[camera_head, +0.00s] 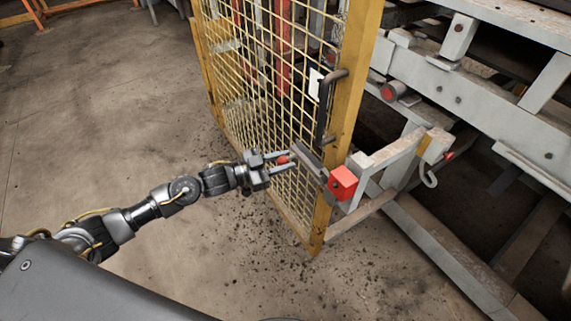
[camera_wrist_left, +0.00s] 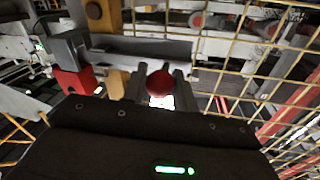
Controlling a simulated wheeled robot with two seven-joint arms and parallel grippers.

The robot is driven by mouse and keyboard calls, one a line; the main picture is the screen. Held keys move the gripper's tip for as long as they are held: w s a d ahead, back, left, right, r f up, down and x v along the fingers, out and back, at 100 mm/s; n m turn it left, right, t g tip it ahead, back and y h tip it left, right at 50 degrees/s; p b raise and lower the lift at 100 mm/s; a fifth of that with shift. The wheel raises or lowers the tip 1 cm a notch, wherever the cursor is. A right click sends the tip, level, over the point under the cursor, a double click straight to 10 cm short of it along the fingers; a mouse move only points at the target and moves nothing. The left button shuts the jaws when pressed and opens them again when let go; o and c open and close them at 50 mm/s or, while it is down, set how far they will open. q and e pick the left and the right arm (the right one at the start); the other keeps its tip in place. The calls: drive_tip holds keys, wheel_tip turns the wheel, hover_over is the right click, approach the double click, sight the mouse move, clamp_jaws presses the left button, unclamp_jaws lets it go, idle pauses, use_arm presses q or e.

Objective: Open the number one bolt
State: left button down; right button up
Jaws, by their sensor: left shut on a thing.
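The bolt is a grey bar (camera_head: 309,160) on the edge of a yellow mesh gate (camera_head: 341,120), with a round red knob (camera_head: 283,160) on its left side. My left gripper (camera_head: 284,163) reaches in from the left, its two fingers on either side of the knob and shut on it. In the left wrist view the red knob (camera_wrist_left: 160,83) sits between the fingertips, in front of the grey bar (camera_wrist_left: 140,50). A red block (camera_head: 343,183) is at the right of the bolt, beside the gate post; it also shows in the left wrist view (camera_wrist_left: 75,80). My right gripper is not in view.
A dark upright handle (camera_head: 325,105) is on the gate post above the bolt. A grey metal frame with a hook (camera_head: 429,178) and heavy beams stands right of the gate. The concrete floor (camera_head: 100,110) to the left is mostly clear.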

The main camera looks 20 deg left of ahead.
use_arm(q)
drive_tip(key=c, duration=1.1)
unclamp_jaws()
drive_tip(key=shift+c, duration=0.2)
drive_tip(key=shift+s, duration=0.1)
drive_tip(key=v, duration=1)
drive_tip(key=shift+s+a, duration=0.2)
drive_tip(key=shift+a, duration=0.05)
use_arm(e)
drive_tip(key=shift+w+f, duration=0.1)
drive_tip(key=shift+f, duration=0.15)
